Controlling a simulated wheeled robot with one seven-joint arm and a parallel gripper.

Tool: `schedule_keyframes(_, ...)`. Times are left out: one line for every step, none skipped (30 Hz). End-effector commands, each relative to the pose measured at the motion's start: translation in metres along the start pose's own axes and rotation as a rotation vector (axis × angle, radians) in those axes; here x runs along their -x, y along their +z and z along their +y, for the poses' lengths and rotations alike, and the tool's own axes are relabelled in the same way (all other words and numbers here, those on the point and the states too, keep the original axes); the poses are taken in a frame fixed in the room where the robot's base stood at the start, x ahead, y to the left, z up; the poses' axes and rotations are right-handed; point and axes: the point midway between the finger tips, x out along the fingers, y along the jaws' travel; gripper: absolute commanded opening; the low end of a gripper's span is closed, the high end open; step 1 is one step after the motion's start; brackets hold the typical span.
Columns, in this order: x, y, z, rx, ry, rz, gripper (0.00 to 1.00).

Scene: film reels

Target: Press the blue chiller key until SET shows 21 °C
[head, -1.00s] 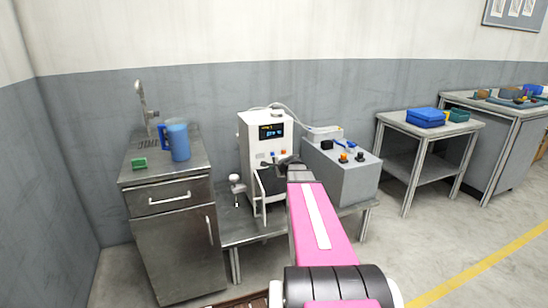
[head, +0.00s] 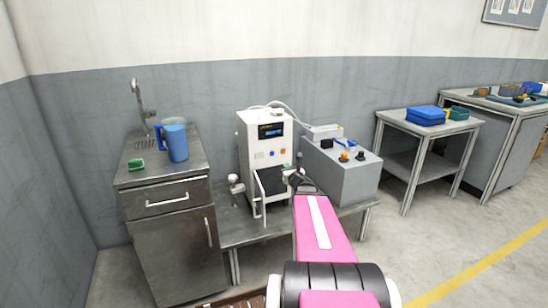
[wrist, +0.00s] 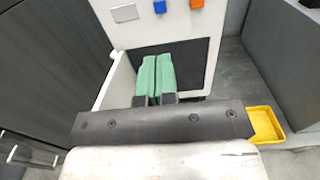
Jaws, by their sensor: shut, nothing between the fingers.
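The white chiller (head: 248,140) stands on a low metal bench. Its dark display (head: 271,130) is lit, but the digits are too small to read. The blue key (head: 271,153) sits below the display, left of an orange key (head: 284,152). In the wrist view the blue key (wrist: 159,6) is at the top edge, beyond my fingertips and apart from them. My gripper (wrist: 157,60) is shut and empty, its green fingers together over the dark recess below the keys. In the head view my gripper (head: 288,172) is low in front of the chiller, below the keys.
A grey box (head: 345,175) with knobs stands close on the right. A metal sink cabinet (head: 170,240) with a blue jug (head: 176,142) is at the left. A yellow tray (wrist: 265,124) shows at right in the wrist view. A white frame juts from the chiller's front.

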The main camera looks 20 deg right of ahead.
Motion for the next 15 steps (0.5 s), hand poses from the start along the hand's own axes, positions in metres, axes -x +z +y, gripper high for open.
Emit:
schedule_keyframes(0.0008, -0.0001, -0.0005, -0.008, -0.003, -0.001, 0.00)
schedule_keyframes(0.0008, -0.0001, -0.0006, -0.011, -0.004, -0.002, 0.00)
schedule_keyframes(0.0008, -0.0001, -0.0007, -0.012, -0.004, -0.002, 0.00)
schedule_keyframes(0.0007, -0.0001, -0.0007, -0.012, -0.004, -0.002, 0.00)
schedule_keyframes(0.0007, -0.0001, -0.0007, -0.012, -0.004, -0.002, 0.00)
schedule_keyframes(0.0006, -0.0001, -0.0006, -0.011, -0.004, -0.002, 0.00)
schedule_keyframes(0.0006, -0.0001, -0.0006, -0.011, -0.004, -0.002, 0.00)
schedule_keyframes(0.0006, -0.0001, -0.0006, -0.010, -0.004, -0.002, 0.00)
schedule_keyframes(0.0005, -0.0001, -0.0006, -0.010, -0.003, -0.002, 0.00)
schedule_keyframes(0.0004, -0.0001, -0.0006, -0.010, -0.003, -0.002, 0.00)
schedule_keyframes(0.0002, -0.0001, -0.0005, -0.010, -0.003, -0.002, 0.00)
schedule_keyframes(-0.0005, -0.0002, -0.0006, -0.009, -0.003, -0.002, 0.00)
schedule_keyframes(-0.0012, -0.0002, -0.0006, -0.009, -0.003, -0.002, 0.00)
schedule_keyframes(-0.0023, -0.0003, -0.0007, -0.009, -0.003, -0.002, 0.00)
schedule_keyframes(-0.0044, -0.0004, -0.0007, -0.009, -0.003, -0.002, 0.00)
